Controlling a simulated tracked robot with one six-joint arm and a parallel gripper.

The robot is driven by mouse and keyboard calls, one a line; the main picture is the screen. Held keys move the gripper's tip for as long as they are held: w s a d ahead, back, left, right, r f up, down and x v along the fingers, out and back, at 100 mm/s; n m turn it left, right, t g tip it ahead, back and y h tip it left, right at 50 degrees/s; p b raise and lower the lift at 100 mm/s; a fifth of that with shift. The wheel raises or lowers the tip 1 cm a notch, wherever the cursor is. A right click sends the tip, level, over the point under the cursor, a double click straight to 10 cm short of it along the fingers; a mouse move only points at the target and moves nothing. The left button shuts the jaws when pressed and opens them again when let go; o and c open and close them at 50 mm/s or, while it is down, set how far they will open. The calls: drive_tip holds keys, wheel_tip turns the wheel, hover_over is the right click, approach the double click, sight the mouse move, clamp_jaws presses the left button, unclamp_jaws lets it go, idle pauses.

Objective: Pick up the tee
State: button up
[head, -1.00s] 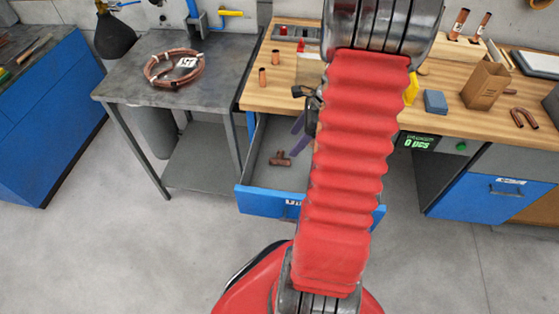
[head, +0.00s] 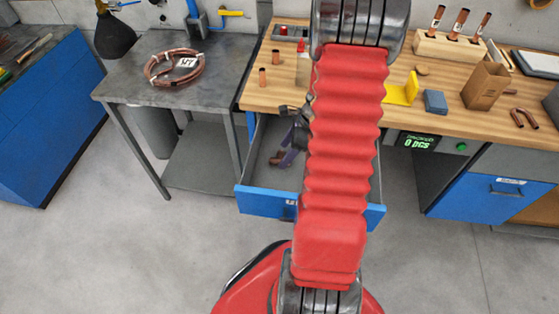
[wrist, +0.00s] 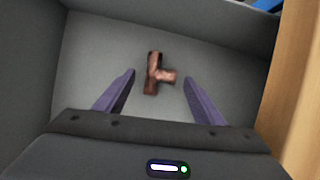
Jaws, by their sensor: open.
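The copper tee (wrist: 153,74) lies on the grey floor of the open blue-fronted drawer (head: 262,203). In the wrist view it sits beyond and between my gripper's two purple fingers (wrist: 158,92), a little left of the middle, with its branch pointing right. My gripper is open and empty, with the fingers apart from the tee. My arm hides the right part of the drawer.
The drawer walls close in around the gripper. The wooden bench top (head: 268,97) is above it, with copper pieces, a yellow bracket (head: 403,90) and a blue block (head: 435,101). A copper coil (head: 174,68) lies on the metal table at left.

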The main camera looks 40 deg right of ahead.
drive_tip(key=shift+x, duration=1.05)
drive_tip(key=shift+c, duration=0.7)
drive_tip(key=c, duration=1)
drive_tip(key=shift+r, duration=5)
